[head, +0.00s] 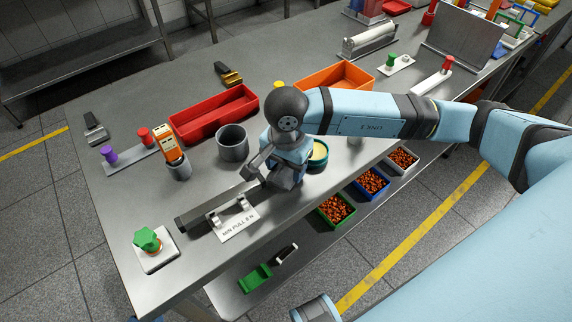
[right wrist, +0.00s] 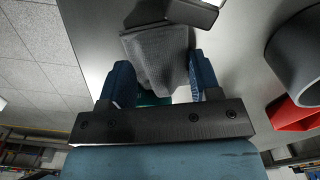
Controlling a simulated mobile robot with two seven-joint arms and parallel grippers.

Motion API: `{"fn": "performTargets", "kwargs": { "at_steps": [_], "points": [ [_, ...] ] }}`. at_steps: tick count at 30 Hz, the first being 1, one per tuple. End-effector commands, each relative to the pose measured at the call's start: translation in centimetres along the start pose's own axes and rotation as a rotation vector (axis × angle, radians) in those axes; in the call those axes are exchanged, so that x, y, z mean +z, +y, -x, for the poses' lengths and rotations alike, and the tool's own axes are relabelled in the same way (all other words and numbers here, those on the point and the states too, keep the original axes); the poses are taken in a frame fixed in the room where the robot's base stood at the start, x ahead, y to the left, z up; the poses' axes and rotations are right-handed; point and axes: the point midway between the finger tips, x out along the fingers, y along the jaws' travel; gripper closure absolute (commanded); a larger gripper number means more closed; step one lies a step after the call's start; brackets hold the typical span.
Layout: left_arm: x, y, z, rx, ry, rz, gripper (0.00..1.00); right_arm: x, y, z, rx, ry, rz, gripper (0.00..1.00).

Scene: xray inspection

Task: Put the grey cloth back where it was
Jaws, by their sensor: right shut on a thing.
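The grey cloth (right wrist: 155,58) shows in the right wrist view, between the two blue fingers of my right gripper (right wrist: 160,82). The gripper is shut on it, and the cloth hangs out past the fingers over the metal table. In the head view my right gripper (head: 283,178) is low over the front part of the table, and the arm hides much of it. I cannot make out the cloth clearly there. A teal-rimmed round dish (head: 319,153) with cream contents stands just right of the gripper. My left gripper is not in view.
A dark bar (head: 205,207) and a "MIN PULL 8 N" card (head: 238,225) lie at the front left of the gripper. A grey cup (head: 233,143), red tray (head: 212,113) and orange tray (head: 335,82) stand behind. Bins of brown pieces sit below the front edge.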

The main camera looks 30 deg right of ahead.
Motion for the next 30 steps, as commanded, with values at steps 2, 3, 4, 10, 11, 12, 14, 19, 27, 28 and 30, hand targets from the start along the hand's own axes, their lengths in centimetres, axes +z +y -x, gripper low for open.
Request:
{"fn": "performTargets", "kwargs": {
  "at_steps": [2,3,4,10,11,12,14,19,27,28,30],
  "points": [
    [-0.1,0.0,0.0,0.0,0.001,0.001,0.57,0.0,0.0,0.0,-0.001,0.001,0.0,0.65],
    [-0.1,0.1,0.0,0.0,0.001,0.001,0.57,0.0,0.0,0.0,-0.002,0.001,0.001,0.65],
    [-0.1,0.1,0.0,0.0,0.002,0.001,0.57,0.0,0.0,0.0,-0.002,0.001,0.001,0.65],
    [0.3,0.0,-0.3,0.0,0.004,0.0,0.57,0.0,0.0,-0.5,-0.001,0.001,0.001,0.65],
    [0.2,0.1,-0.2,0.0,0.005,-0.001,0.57,0.0,0.0,-0.4,-0.002,0.001,0.001,0.4],
    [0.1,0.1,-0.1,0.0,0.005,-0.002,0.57,0.0,0.0,-0.3,-0.001,0.001,0.001,0.31],
    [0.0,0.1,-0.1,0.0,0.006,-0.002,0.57,0.0,0.0,-0.3,-0.001,0.001,0.001,0.17],
    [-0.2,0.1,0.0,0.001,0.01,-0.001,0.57,0.0,0.0,-0.3,-0.001,0.001,0.001,0.17],
    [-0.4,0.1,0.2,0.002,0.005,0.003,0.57,0.0,-0.1,1.0,-0.005,0.001,0.001,0.17],
    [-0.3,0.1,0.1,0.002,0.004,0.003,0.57,-0.1,-0.1,1.5,-0.006,0.002,0.001,0.17],
    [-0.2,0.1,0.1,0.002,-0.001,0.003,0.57,0.0,-0.1,2.9,-0.006,0.002,0.003,0.17]
  ]
}}
